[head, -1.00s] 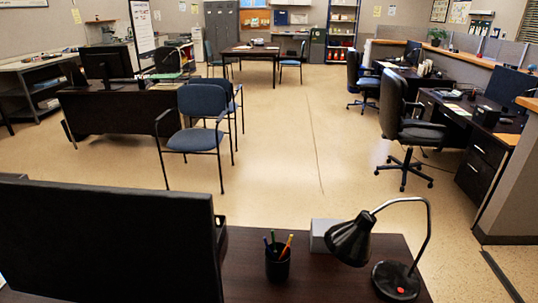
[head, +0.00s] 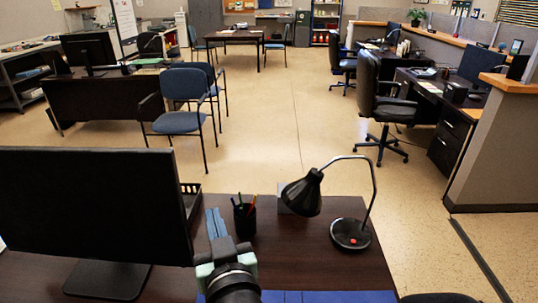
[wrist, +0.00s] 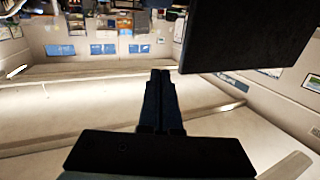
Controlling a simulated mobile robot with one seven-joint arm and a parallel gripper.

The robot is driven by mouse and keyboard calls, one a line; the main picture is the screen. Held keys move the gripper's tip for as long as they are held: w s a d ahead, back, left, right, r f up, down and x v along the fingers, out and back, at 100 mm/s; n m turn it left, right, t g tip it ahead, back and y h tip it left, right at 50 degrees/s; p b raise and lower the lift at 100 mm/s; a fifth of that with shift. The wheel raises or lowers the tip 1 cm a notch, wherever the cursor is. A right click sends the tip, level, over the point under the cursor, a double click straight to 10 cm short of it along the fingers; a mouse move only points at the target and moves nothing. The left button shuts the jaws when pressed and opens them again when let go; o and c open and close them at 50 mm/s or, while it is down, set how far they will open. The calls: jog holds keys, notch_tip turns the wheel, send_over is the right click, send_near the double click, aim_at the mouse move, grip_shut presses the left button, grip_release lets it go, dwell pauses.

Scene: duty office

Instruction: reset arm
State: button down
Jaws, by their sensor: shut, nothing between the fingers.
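My gripper (head: 213,213) is in the head view, above the dark desk between the black monitor and the pen cup. Its two blue-grey fingers lie side by side and point away from me. In the wrist view the fingers (wrist: 160,75) are together with nothing between them. My arm rises from the bottom edge of the head view.
On the desk (head: 290,250) are a black monitor (head: 95,205) at left, a pen cup (head: 244,219) and a black lamp (head: 350,232) at right. The monitor is close beside my gripper. Beyond are blue chairs (head: 182,95) and open floor (head: 265,150).

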jog(key=s+d+r+m+t+h, duration=0.1)
jog(key=d+r+t, duration=0.15)
jog(key=r, duration=0.75)
jog(key=s+d+r+t, duration=0.1)
jog(key=d+r+t, duration=0.15)
jog(key=r, duration=0.85)
jog(key=s+d+r+m+t+h, duration=0.1)
jog(key=s+d+r+t+h, duration=0.1)
jog(key=s+r, duration=0.3)
jog(key=s+d+r+m+t+h, duration=0.1)
jog(key=s+r+t, duration=0.3)
jog(key=r, duration=0.8)
jog(key=shift+s+d+r+m+h+p, duration=0.5)
jog(key=shift+s+h, duration=0.3)
jog(key=shift+s, duration=0.4)
jog(key=shift+a+f, duration=0.1)
jog(key=shift+f, duration=0.05)
